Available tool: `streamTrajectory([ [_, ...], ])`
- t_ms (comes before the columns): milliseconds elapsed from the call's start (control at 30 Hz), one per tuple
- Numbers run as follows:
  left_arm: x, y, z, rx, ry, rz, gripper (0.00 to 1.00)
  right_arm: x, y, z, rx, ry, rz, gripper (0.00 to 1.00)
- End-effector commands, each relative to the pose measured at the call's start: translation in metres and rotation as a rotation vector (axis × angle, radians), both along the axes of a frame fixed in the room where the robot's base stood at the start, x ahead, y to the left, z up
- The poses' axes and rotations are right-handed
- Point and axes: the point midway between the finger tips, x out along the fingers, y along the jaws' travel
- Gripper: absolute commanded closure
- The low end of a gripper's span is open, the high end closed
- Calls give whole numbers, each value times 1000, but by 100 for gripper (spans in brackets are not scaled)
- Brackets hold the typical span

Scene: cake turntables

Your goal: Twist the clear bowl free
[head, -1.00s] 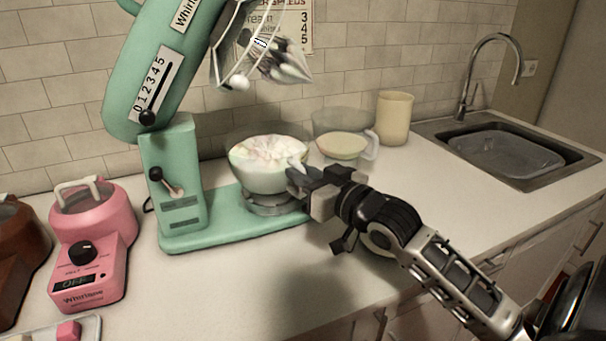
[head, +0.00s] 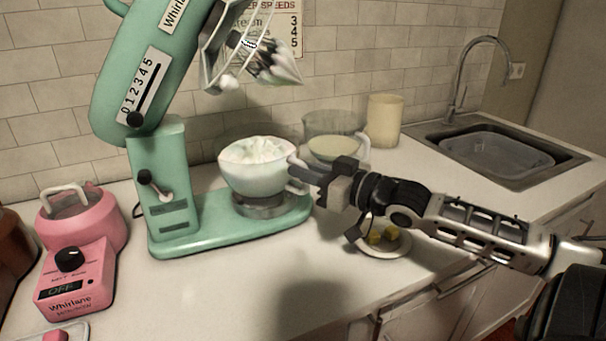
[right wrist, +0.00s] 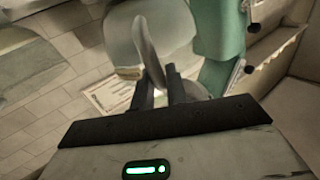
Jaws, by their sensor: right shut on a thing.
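The clear bowl (head: 245,183), filled with fluffy white cream, sits upright over the round metal mount (head: 260,205) on the green mixer's base. I cannot tell whether the two are still locked together. My right gripper (head: 304,173) is at the bowl's right side, shut on its handle. In the right wrist view, the pale curved handle (right wrist: 150,55) runs down between the two dark fingers (right wrist: 159,88). The mixer's head (head: 135,75) is tilted up, and its whisk (head: 275,65) hangs clear above the bowl. My left gripper is not in view.
Behind my right gripper stand another clear bowl (head: 335,124) and a cream-coloured canister (head: 384,121). A small plate (head: 398,248) with yellow cubes lies below my wrist. A pink machine (head: 80,260) is at left, the sink (head: 495,150) at right.

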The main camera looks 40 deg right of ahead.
Motion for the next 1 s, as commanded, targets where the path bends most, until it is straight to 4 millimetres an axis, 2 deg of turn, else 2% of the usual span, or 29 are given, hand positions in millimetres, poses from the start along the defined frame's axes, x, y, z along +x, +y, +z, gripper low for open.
streamTrajectory([
  [33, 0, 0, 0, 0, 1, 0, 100, 0, -1, -5, -8, 16, 16, 100],
  [967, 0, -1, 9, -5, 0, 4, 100, 2, -13, -4, -1, 11, 122, 100],
  [1000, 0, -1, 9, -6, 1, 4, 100, 2, -13, -4, -2, 11, 122, 83],
])
